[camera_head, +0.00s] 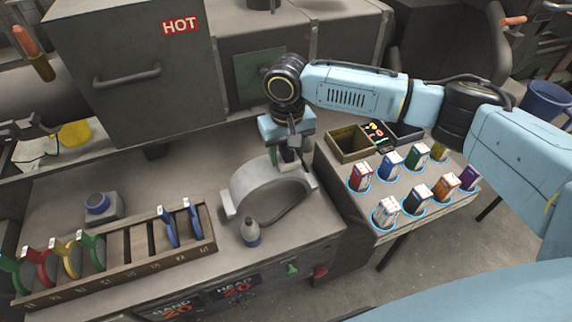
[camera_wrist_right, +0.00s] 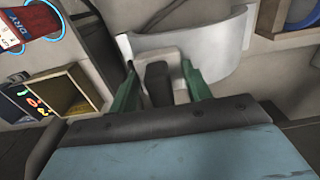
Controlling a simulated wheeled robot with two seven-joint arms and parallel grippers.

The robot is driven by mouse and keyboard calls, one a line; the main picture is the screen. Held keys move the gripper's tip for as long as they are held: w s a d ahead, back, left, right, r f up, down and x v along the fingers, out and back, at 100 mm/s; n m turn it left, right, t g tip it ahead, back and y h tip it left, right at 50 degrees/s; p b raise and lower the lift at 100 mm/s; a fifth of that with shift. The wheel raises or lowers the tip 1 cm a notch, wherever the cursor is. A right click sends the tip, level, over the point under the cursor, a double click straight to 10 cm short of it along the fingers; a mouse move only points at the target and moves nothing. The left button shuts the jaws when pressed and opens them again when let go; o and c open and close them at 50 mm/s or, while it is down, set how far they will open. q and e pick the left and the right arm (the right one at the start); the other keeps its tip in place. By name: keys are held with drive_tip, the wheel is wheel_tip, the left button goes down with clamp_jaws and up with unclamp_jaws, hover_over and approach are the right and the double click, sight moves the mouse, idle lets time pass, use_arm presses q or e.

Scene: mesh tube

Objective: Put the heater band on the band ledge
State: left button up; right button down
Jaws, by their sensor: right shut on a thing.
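My right gripper (camera_head: 291,150) reaches down from the right arm to the band's right upper part. In the right wrist view, the green fingers of my right gripper (camera_wrist_right: 160,72) are shut on a block on the outside of the pale band (camera_wrist_right: 218,48). A dark cable curves below the band. I cannot tell whether the band touches the bench. I cannot tell for sure which surface is the band ledge. My left gripper is not in view.
A wooden rack (camera_head: 150,262) with several coloured rings is at left front. A grey HOT cabinet (camera_head: 130,110) stands behind.

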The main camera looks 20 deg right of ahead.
drive_tip(key=shift+f, duration=1.8)
drive_tip(key=c, duration=0.7)
unclamp_jaws()
drive_tip(key=shift+f, duration=0.15)
drive_tip(key=shift+o, duration=0.2)
